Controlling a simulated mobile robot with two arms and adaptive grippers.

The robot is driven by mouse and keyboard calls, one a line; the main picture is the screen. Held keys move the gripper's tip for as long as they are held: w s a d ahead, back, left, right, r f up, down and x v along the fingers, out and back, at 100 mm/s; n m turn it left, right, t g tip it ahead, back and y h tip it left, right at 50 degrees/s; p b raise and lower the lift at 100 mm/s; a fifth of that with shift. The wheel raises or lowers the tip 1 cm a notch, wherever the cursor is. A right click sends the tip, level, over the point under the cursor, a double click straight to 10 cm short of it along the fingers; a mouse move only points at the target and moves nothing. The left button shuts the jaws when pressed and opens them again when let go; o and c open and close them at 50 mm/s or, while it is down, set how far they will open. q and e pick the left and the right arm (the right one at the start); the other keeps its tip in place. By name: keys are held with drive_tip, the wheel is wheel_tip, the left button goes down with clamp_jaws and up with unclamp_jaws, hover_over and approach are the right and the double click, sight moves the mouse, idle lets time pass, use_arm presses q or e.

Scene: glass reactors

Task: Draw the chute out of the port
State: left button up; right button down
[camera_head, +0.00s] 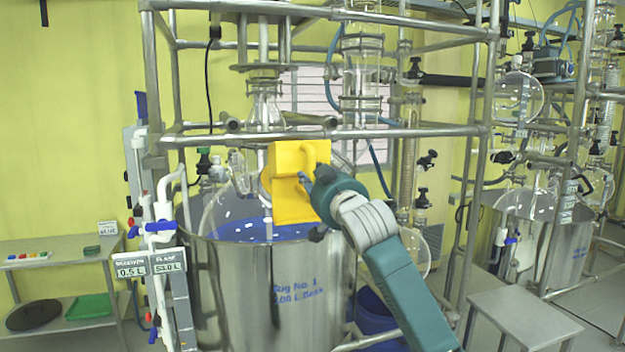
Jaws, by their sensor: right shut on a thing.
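The yellow chute (292,206) stands upright above the glass reactor (228,214), in front of the steel frame. My right gripper (309,184) comes in from the lower right and is shut on the chute near its right side. The port is hidden behind the chute, so I cannot tell whether the chute's lower end is in it or clear of it. My left gripper is not in view.
A steel bath (275,290) marked "Rig No. 1" surrounds the reactor. Metal frame bars (330,133) cross just above the chute. A low steel table (524,318) stands at the lower right, and a two-level bench (50,255) at the left. A second reactor rig is at the right.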

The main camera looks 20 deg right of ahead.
drive_tip(key=shift+s+r, duration=0.8)
drive_tip(key=shift+r, duration=0.05)
drive_tip(key=shift+s+r, duration=0.1)
drive_tip(key=shift+s, duration=0.05)
idle(0.3)
drive_tip(key=s+r, duration=0.2)
drive_tip(key=s, duration=1)
drive_tip(key=shift+s+d, duration=0.2)
drive_tip(key=shift+d, duration=0.05)
idle(0.4)
drive_tip(key=shift+f, duration=0.15)
